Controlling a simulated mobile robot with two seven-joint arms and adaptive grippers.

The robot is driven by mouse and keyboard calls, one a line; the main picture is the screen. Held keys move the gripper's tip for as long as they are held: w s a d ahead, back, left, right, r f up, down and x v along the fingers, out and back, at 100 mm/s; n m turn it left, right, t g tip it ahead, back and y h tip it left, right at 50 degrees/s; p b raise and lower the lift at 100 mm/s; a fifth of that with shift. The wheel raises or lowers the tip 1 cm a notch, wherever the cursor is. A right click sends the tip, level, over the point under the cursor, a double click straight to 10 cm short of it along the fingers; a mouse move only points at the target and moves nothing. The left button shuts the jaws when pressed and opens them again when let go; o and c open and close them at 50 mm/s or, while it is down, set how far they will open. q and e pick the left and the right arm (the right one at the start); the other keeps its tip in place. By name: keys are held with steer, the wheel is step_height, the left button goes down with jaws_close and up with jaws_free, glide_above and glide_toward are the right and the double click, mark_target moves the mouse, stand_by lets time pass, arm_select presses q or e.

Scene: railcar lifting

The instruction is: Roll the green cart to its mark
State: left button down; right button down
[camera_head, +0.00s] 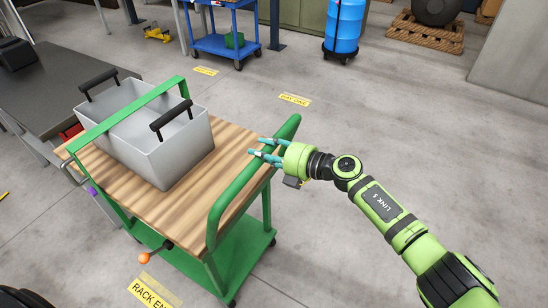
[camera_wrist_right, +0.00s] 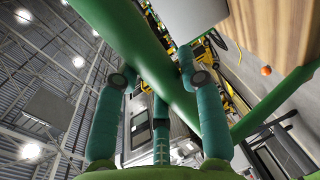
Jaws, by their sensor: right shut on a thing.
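The green cart (camera_head: 235,255) stands left of centre in the head view, with a wooden top (camera_head: 185,215) and a raised green push handle (camera_head: 235,190) along its right side. My right gripper (camera_head: 262,151) is at the far part of this handle and is shut on it. In the right wrist view, the teal fingers (camera_wrist_right: 155,82) lie around the green bar. A grey metal bin (camera_head: 175,160) with black grips rides on the cart. Yellow floor labels show: one reading "BAY ONE" (camera_head: 295,99) beyond the cart and a partly cut one reading "RACK EN" (camera_head: 150,294) in front. My left gripper is not in view.
A dark-topped table (camera_head: 40,85) stands close to the cart's left. A blue cart (camera_head: 225,45), a blue drum (camera_head: 343,30) and a wooden pallet (camera_head: 428,32) stand at the back. A wall or pillar (camera_head: 515,55) is at the right. The floor right of the cart is clear.

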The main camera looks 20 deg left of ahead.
steer(key=shift+a, duration=0.1)
steer(key=c, duration=0.7)
jaws_free()
steer(key=shift+c, duration=0.2)
steer(key=v, duration=1.2)
